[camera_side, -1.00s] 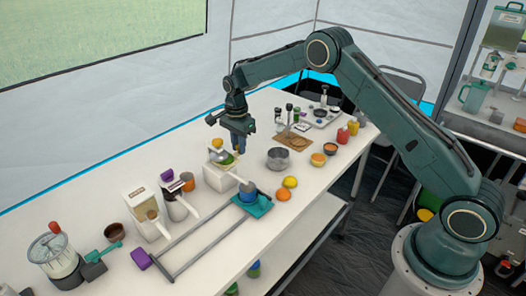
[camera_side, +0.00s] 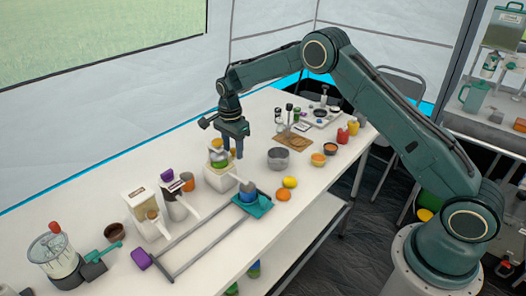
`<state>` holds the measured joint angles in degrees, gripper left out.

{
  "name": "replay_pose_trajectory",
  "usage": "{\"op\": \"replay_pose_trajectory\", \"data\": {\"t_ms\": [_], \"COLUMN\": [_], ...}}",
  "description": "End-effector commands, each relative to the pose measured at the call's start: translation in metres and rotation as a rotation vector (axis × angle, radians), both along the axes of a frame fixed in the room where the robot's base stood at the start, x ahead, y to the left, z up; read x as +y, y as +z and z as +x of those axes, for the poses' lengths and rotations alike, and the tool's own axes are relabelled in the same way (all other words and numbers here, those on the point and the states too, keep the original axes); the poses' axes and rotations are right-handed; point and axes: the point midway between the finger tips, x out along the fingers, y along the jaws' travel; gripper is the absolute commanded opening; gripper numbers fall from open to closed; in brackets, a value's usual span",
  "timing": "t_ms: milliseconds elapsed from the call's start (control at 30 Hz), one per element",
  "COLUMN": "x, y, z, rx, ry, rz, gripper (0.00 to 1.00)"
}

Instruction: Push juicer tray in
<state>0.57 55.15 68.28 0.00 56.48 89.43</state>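I cannot tell for certain whether this teal piece is the juicer tray. My gripper (camera_side: 233,156) points down just above and behind the juicer top. Its two fingers stand apart with a gap between them, and nothing shows in it. Any contact with the juicer cannot be made out.
Grey rails (camera_side: 205,237) with a purple block (camera_side: 141,258) run along the table front. White dispensers (camera_side: 145,215) stand left of the juicer. A lemon (camera_side: 290,182), an orange (camera_side: 283,195) and a metal bowl (camera_side: 278,158) are to the right. A blender (camera_side: 56,258) stands far left.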

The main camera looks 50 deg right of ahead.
Motion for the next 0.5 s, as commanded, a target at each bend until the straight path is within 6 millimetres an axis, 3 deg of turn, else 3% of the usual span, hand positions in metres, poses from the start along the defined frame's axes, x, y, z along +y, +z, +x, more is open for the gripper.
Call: {"op": "replay_pose_trajectory", "data": {"t_ms": [500], "x": [0.000], "y": [0.010], "z": [0.000], "rx": [-0.001], "ry": [0.000], "rz": [0.000], "gripper": [0.42]}}
